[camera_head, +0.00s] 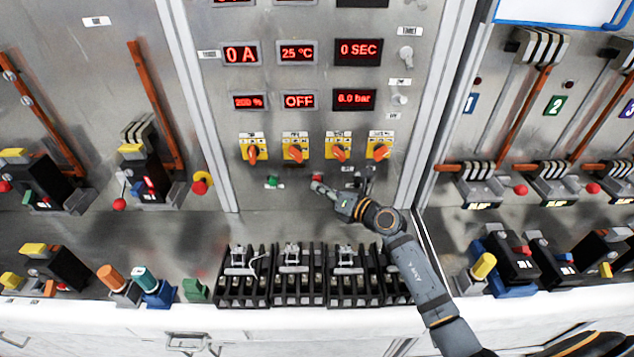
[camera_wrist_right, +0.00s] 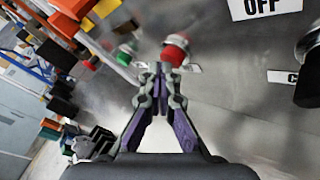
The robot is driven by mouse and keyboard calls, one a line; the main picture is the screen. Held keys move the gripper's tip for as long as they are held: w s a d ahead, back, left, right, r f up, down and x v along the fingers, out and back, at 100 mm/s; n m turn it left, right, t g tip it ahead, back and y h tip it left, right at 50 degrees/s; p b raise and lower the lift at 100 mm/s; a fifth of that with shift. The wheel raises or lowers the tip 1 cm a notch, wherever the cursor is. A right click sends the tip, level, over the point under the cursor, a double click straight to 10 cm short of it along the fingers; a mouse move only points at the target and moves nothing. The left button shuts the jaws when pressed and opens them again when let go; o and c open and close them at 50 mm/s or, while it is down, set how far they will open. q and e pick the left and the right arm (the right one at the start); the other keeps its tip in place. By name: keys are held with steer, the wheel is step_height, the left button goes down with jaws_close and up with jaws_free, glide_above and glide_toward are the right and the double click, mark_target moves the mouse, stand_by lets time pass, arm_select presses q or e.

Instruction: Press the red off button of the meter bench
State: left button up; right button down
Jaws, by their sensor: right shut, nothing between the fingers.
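The red off button (camera_head: 319,178) is on the grey panel of the meter bench, below the row of yellow and orange rotary switches. In the right wrist view the red button (camera_wrist_right: 174,54) is just beyond the fingertips, and its lower part is partly hidden by them. My right gripper (camera_head: 317,187) is shut and empty, its tips at or very near the button. The right wrist view also shows the closed fingers (camera_wrist_right: 160,70); I cannot tell whether they touch the button. A green button (camera_head: 272,181) sits to the left of the red one. My left gripper is not in view.
Rotary switches (camera_head: 295,152) stick out just above the buttons. Red displays, one reading OFF (camera_head: 299,101), are higher up. Black terminal blocks (camera_head: 293,275) stand on the ledge below. A dark knob (camera_wrist_right: 308,75) is to the right in the right wrist view.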

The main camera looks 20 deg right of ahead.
steer(key=shift+s+a+p, duration=0.2)
steer(key=shift+s+p, duration=0.15)
steer(key=shift+s, duration=0.4)
steer(key=s+p, duration=0.1)
steer(key=s, duration=0.1)
steer(key=s+a+p, duration=0.1)
steer(key=s, duration=0.1)
steer(key=shift+s+a, duration=0.2)
steer(key=shift+s, duration=0.2)
steer(key=shift+f, duration=0.1)
stand_by(0.3)
